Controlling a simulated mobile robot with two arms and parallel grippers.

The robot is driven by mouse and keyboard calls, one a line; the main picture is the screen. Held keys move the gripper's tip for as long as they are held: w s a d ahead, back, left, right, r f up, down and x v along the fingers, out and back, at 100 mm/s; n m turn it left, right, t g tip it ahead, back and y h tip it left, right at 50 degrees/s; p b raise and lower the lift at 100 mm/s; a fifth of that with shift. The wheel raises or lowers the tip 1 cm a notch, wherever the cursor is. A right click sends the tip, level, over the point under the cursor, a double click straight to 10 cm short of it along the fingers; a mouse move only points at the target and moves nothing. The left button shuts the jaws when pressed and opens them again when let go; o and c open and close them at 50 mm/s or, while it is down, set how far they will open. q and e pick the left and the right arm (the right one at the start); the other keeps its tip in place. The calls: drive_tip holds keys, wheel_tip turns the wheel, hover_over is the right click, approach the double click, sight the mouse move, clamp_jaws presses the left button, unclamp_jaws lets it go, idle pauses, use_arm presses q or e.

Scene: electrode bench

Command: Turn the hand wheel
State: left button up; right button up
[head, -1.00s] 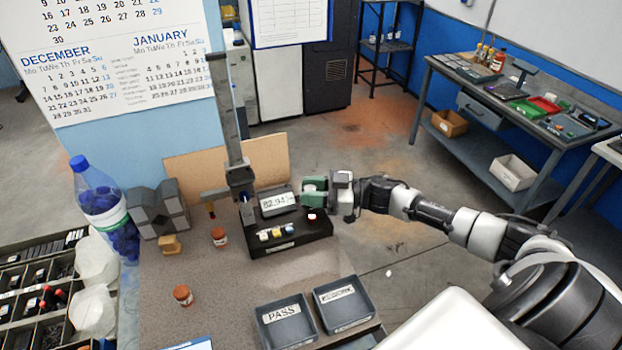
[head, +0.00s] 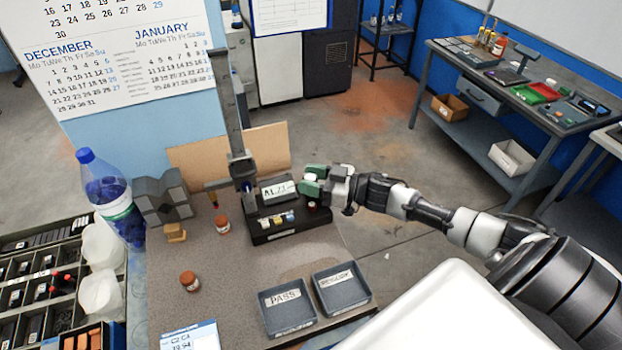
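The height gauge stands on the bench, with a black base (head: 290,232), a tall grey column (head: 230,110) and a tilted digital display (head: 278,190). My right gripper (head: 312,180) is at the right side of the display. Its two green fingers are apart, one above the other, around a small pale part that I take to be the hand wheel (head: 308,177). The fingers hide most of the wheel. A red button sits on the base just below the gripper. My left gripper is out of view.
PASS (head: 287,325) and REWORK (head: 341,305) trays lie at the bench's front right. The bench middle is clear.

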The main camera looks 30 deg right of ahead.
drive_tip(key=shift+o, duration=1.2)
drive_tip(key=shift+s+d+f+b, duration=0.25)
drive_tip(key=shift+s+d+b, duration=0.05)
drive_tip(key=shift+s, duration=0.1)
drive_tip(key=b+v, duration=0.3)
drive_tip(key=v, duration=0.7)
drive_tip(key=shift+r, duration=0.2)
drive_tip(key=shift+w, duration=0.1)
drive_tip(key=shift+c, duration=0.4)
